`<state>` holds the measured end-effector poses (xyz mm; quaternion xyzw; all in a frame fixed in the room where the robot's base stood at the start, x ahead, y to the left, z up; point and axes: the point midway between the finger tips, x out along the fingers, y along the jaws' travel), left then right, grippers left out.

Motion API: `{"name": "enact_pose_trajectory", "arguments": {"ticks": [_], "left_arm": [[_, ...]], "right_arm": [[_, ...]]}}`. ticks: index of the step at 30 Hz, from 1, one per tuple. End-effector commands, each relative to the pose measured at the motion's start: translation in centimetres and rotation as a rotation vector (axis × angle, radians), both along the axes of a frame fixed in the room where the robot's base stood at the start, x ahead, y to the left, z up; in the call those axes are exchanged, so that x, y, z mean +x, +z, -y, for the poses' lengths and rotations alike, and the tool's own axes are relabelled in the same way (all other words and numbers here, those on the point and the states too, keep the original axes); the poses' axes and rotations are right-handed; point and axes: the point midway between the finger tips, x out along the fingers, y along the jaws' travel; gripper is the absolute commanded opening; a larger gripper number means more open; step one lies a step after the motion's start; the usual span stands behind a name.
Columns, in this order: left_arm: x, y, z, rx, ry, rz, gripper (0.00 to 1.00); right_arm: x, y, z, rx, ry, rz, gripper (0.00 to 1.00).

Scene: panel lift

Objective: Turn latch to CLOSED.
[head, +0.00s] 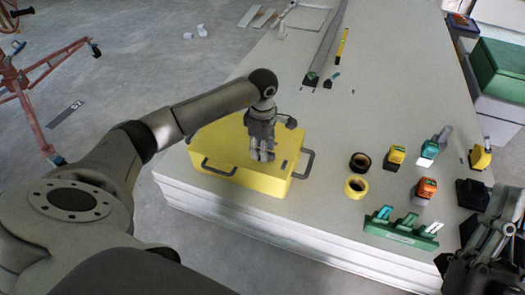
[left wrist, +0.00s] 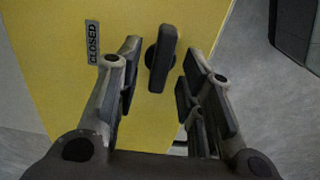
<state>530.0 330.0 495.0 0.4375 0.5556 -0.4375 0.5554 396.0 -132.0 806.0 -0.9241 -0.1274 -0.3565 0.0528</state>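A yellow case (head: 232,160) with dark handles lies on the pale stack of panels. In the left wrist view its yellow face (left wrist: 60,25) carries a black latch knob (left wrist: 161,58) and a grey label reading CLOSED (left wrist: 93,42) to the left of it. The knob's bar stands nearly upright, slightly tilted, and does not point at the label. My left gripper (head: 262,155) is over the case, pointing down; in the left wrist view its fingers (left wrist: 158,78) are apart, one on each side of the knob, with gaps showing. My right gripper (head: 490,240) is partly visible at the right edge; its fingers are unclear.
A black tape roll (head: 360,162), a yellow tape roll (head: 356,187) and several small tools lie right of the case. A green rack (head: 402,231) stands near the front edge. A long level (head: 325,50) lies farther back. The panel's middle is clear.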

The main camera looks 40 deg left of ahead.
Motion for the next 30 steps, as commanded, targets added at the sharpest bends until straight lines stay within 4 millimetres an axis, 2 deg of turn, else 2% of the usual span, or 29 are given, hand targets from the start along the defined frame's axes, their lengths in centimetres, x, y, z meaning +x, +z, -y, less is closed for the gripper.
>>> {"name": "enact_pose_trajectory", "arguments": {"ticks": [4, 13, 14, 22, 30], "left_arm": [[-0.02, -0.67, 0.0, -0.001, 0.0, -0.001, 0.36], [-0.01, -0.75, 0.0, -0.001, 0.0, 0.0, 0.36], [-0.01, -0.75, 0.0, 0.0, 0.0, 0.0, 0.34], [-0.01, -0.74, 0.0, 0.0, 0.0, 0.0, 0.0], [-0.01, -0.68, 0.0, 0.0, 0.011, 0.0, 0.0]], "right_arm": [[-0.59, 0.53, 0.07, 0.013, 0.003, 0.043, 0.0], [-0.76, 0.73, 0.1, 0.016, 0.003, 0.055, 0.0], [-0.76, 0.73, 0.1, 0.016, 0.003, 0.055, 0.0], [-0.75, 0.72, 0.1, 0.016, 0.003, 0.055, 0.0], [-0.59, 0.69, 0.07, 0.013, 0.003, 0.045, 0.0]]}}
